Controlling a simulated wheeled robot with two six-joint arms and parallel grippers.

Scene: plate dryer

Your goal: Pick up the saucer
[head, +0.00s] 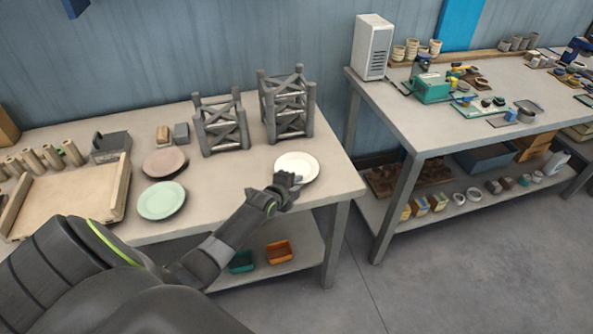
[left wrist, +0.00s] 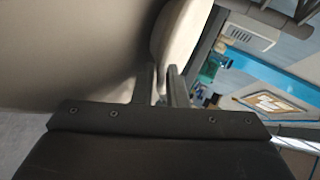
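The white saucer (head: 298,166) is at the right end of the left table, near its front edge. In the head view I cannot tell whether it rests on the table or is slightly raised. My left gripper (head: 287,181) is at its near rim. In the left wrist view the saucer (left wrist: 180,34) stands between and beyond the fingers (left wrist: 161,78). The fingers are close together with the rim between them, so they look shut on it. The part of the rim behind the fingers is hidden. My right gripper is not in view.
A green plate (head: 161,200) and a pinkish-brown plate (head: 165,162) lie to the left. Two grey racks, the smaller (head: 221,124) and the taller (head: 287,104), stand behind the saucer. A wooden tray (head: 75,202) is at the left. A second table (head: 450,125) stands across a gap.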

